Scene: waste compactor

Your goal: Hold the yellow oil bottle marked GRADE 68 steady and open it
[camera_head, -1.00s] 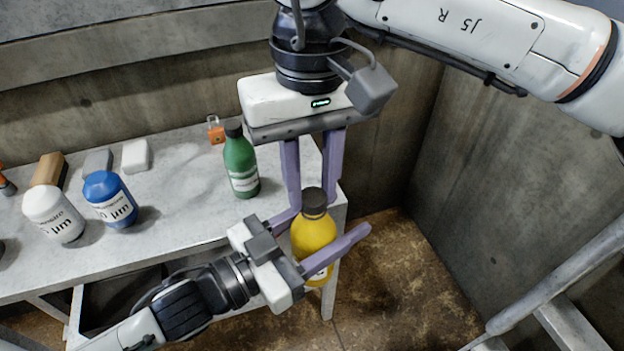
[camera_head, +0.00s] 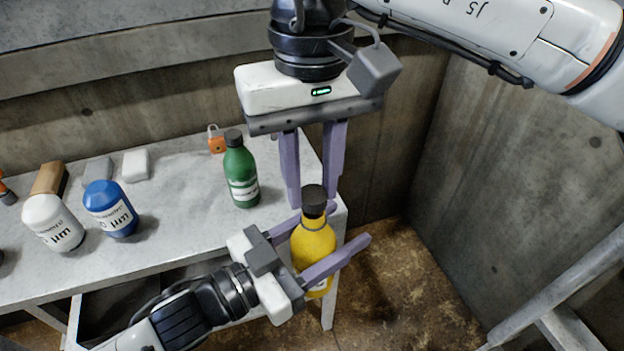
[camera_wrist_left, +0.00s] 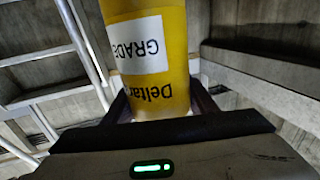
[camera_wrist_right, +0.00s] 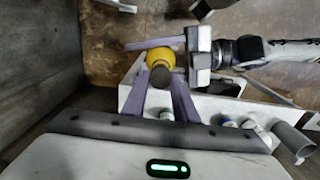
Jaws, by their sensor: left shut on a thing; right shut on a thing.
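The yellow oil bottle (camera_head: 314,245) stands upright in the air beside the bench's right end, with its dark cap (camera_head: 314,198) on top. My left gripper (camera_head: 338,232) is shut around the bottle's body from the side. The left wrist view shows the bottle (camera_wrist_left: 150,55) close up, its white label reading "GRADE" upside down, the number out of frame. My right gripper (camera_head: 312,204) points down from above, its fingers shut on either side of the cap. The right wrist view shows the cap (camera_wrist_right: 160,77) between the fingertips; their exact contact is hard to see.
On the grey bench (camera_head: 180,215) stand a green bottle (camera_head: 241,172), close to the right gripper, a blue bottle (camera_head: 110,210) and a white bottle (camera_head: 54,224). An orange padlock (camera_head: 216,144) lies behind. A metal rail (camera_head: 560,285) is at the right. The floor between is clear.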

